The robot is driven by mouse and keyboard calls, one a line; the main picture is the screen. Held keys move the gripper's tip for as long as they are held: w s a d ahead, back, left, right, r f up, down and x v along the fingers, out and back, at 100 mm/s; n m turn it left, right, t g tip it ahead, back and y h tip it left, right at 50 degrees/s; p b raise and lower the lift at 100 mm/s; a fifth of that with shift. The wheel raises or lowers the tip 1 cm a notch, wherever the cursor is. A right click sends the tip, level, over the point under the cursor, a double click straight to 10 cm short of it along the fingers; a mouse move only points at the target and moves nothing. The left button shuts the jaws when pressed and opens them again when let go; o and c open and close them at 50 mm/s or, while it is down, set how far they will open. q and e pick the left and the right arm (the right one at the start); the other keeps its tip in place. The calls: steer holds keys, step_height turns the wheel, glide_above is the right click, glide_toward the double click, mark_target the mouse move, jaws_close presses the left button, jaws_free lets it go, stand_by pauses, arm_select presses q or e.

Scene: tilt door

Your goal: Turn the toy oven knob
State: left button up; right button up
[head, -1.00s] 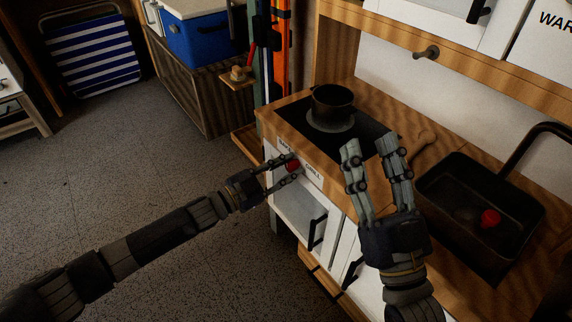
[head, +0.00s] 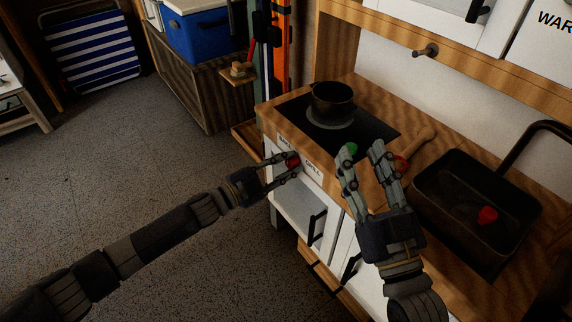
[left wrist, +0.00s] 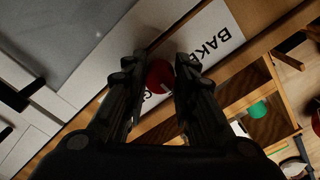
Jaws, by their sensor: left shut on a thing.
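The red oven knob (head: 292,162) is on the front panel of the white toy oven (head: 300,210). My left gripper (head: 291,166) reaches it from the left and is shut on it. In the left wrist view the knob (left wrist: 159,76) sits between the two dark fingers (left wrist: 160,80), beside a white label (left wrist: 210,40) reading "BAKE". The knob's pointer direction cannot be made out clearly. My right gripper (head: 364,150) hangs in front of the wooden counter, its fingers apart and nothing visible between them.
A black pot (head: 332,100) stands on the dark hob. A green item (head: 350,148) and a wooden spoon (head: 420,140) lie near my right fingers. The black sink (head: 470,215) holds a red item (head: 487,215). The floor at left is clear.

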arm_select(q)
steer(key=o, duration=1.1)
steer(key=shift+c, duration=0.2)
steer(key=shift+a, duration=0.1)
steer(key=v, duration=1.2)
steer(key=shift+f, duration=0.1)
